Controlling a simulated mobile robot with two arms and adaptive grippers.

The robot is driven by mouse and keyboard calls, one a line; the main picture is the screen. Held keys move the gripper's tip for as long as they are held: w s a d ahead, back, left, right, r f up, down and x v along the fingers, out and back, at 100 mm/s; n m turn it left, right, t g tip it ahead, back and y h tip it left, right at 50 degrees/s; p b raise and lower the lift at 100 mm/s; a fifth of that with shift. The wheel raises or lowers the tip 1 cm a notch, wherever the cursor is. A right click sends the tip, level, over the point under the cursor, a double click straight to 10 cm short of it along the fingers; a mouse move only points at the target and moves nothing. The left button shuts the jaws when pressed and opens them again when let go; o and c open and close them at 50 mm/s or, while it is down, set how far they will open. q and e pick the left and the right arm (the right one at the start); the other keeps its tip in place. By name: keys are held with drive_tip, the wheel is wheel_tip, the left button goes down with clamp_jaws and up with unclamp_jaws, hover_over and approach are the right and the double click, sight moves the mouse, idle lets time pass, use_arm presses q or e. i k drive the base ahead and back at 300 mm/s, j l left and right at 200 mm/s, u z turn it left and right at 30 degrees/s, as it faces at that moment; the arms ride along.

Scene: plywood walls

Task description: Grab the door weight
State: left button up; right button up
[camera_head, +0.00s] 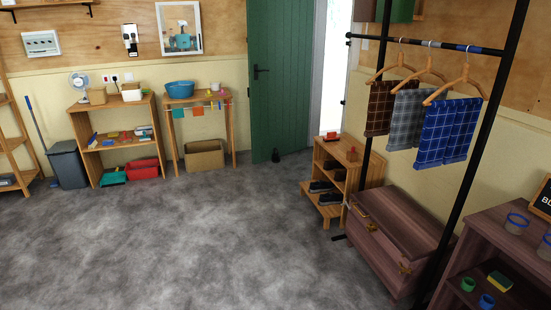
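A small black door weight (276,155) stands on the grey floor at the foot of the green door (280,85). It is far off, near the door's lower right part, and looks upright. Whether it touches the door I cannot tell. The door stands partly open, with a bright gap on its right side. Neither of my grippers shows in the head view.
The grey floor (200,235) is clear between me and the door. A shoe rack (325,200), a wooden chest (385,235) and a black clothes rail (475,130) with hanging cloths stand on the right. A cardboard box (204,156) sits under a small table left of the door.

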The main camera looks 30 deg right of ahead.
sight(276, 157)
drive_tip(key=i+l+z, duration=0.4)
drive_tip(key=i, duration=0.75)
drive_tip(key=i+l+z, duration=0.15)
drive_tip(key=i+z, duration=0.25)
drive_tip(key=i, duration=3.15)
